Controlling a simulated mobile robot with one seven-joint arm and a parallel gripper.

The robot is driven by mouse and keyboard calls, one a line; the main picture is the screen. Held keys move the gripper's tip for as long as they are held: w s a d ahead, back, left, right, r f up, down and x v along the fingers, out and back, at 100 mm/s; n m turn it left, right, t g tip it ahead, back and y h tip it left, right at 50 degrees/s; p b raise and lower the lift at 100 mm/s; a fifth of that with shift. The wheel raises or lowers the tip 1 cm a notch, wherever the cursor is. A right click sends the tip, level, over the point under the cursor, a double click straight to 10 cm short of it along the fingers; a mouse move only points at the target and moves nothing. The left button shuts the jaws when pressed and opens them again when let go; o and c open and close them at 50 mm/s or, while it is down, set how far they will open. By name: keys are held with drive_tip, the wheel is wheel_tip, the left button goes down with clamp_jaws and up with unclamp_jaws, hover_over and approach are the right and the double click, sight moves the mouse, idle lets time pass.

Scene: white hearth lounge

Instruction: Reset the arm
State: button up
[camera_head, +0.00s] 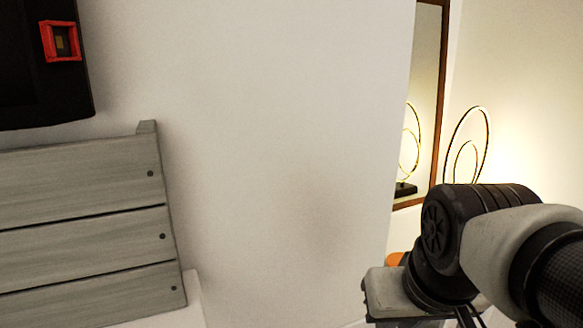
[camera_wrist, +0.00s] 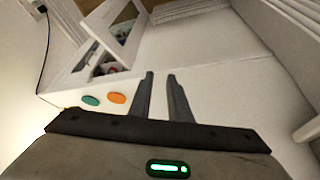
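My gripper (camera_wrist: 160,75) shows in the wrist view with its two dark fingers apart. A strip of white surface shows between them, and nothing is held. In the head view my arm is bent at the lower right, and the fingertips cannot be made out there.
A green disc (camera_wrist: 90,100) and an orange disc (camera_wrist: 116,98) lie on a white surface (camera_wrist: 210,50), left of the fingers. A white frame-like object (camera_wrist: 112,40) stands beyond. A grey slatted wooden piece (camera_head: 80,225) is at left. A ringed lamp (camera_head: 467,145) glows behind my arm.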

wheel_tip(320, 180, up, 20)
drive_tip(key=p, duration=1.9)
drive_tip(key=shift+s+a+f+t, duration=0.2)
drive_tip(key=shift+s+a+t, duration=0.1)
drive_tip(key=shift+s+a, duration=0.1)
